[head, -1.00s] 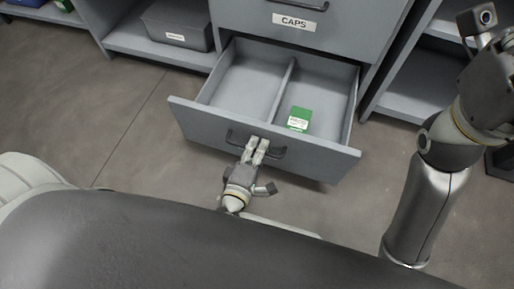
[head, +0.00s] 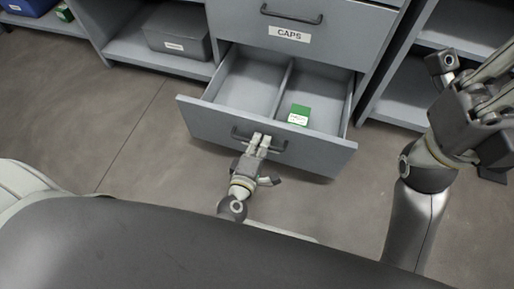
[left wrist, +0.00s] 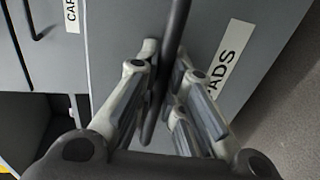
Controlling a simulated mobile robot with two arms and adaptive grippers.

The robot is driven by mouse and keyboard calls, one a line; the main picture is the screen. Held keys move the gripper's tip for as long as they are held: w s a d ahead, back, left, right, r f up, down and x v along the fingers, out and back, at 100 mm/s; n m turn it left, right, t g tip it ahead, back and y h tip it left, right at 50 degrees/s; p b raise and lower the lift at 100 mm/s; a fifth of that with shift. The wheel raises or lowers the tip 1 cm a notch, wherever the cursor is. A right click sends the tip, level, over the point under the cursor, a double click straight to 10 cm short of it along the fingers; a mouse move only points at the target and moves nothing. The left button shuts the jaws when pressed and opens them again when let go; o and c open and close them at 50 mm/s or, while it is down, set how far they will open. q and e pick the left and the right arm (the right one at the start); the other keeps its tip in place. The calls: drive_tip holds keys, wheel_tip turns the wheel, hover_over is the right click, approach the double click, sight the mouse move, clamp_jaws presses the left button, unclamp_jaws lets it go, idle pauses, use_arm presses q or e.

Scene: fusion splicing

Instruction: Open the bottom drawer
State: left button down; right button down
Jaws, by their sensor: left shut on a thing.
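The bottom drawer (head: 225,128) of the grey cabinet stands pulled out in the head view. A divider splits its inside, and a green box (head: 299,114) lies in the right compartment. My left gripper (head: 261,142) is shut on the drawer's dark bar handle (head: 240,134). In the left wrist view the handle (left wrist: 177,30) runs between the fingers, beside a partly hidden label ending in "ADS" (left wrist: 226,62). My right gripper (head: 485,95) is raised at the right edge, away from the drawer; its fingertips are partly out of frame.
The shut drawer labelled CAPS (head: 340,40) is just above. Open shelves flank the cabinet, with a grey bin (head: 178,32) on the left one. The floor (head: 120,140) left of the drawer is clear.

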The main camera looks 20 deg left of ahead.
use_arm(q)
drive_tip(key=shift+w, duration=0.25)
drive_tip(key=c, duration=1.8)
unclamp_jaws()
drive_tip(key=v, duration=1.2)
